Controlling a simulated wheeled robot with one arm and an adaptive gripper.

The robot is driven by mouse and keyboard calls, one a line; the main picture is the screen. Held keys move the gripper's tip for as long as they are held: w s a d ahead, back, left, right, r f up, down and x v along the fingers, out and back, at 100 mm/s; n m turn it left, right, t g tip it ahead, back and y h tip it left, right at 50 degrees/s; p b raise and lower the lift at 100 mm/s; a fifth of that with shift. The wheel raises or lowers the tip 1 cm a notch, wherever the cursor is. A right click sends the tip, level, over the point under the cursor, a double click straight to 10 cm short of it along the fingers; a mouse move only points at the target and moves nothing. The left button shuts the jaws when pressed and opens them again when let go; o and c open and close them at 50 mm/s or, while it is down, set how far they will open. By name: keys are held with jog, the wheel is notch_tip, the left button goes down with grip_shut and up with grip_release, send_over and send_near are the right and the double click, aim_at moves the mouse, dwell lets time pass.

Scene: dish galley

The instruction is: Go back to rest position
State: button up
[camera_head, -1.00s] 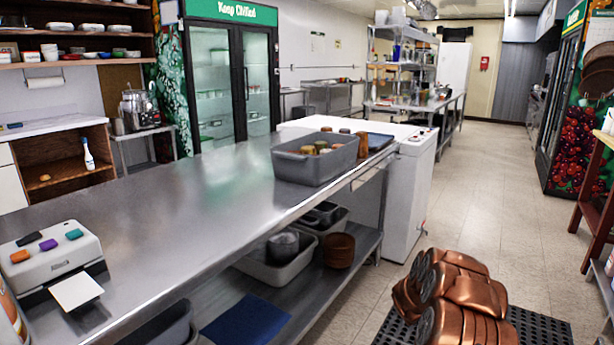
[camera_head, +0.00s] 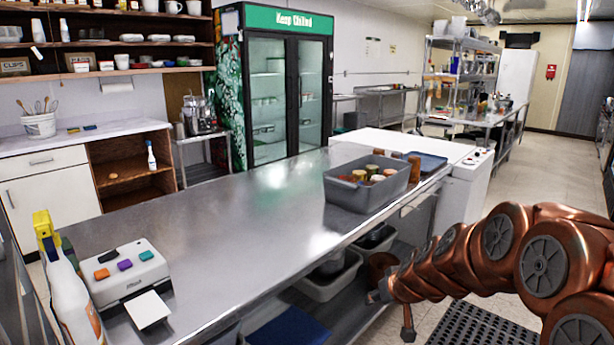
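My copper-coloured arm reaches in from the lower right, alongside the steel counter (camera_head: 240,215). Its far end, with my gripper (camera_head: 390,308), is low beside the counter's front edge, near the lower shelf (camera_head: 350,322). Small finger-like parts show there, but they are too small and partly covered to tell whether they are open or shut. No held object can be made out. A brown pot (camera_head: 379,267) on the lower shelf is partly hidden behind the arm.
A grey tub (camera_head: 350,193) with several jars stands on the counter. A label printer (camera_head: 122,270) and a spray bottle (camera_head: 70,290) are at the near left. Below are a grey bin (camera_head: 328,287) and a black floor mat (camera_head: 480,328). Open floor (camera_head: 535,180) lies at the right.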

jog(key=s+a+r+g+p, duration=0.2)
jog(key=s+r, duration=0.2)
jog(key=s, duration=0.5)
jog(key=s+a+r+g+p, duration=0.2)
jog(key=s+a+r, duration=0.1)
jog(key=s, duration=0.5)
jog(key=s+d+r+g+h+p, duration=0.1)
jog(key=s+d+r+g+p, duration=0.1)
jog(key=s, duration=1)
jog(key=s+d+r+m+g+h+p, duration=0.1)
jog(key=s+d+r+g+p, duration=0.2)
jog(key=s, duration=0.9)
jog(key=shift+d+r+m, duration=0.25)
jog(key=shift+d+m, duration=0.05)
jog(key=shift+d, duration=0.05)
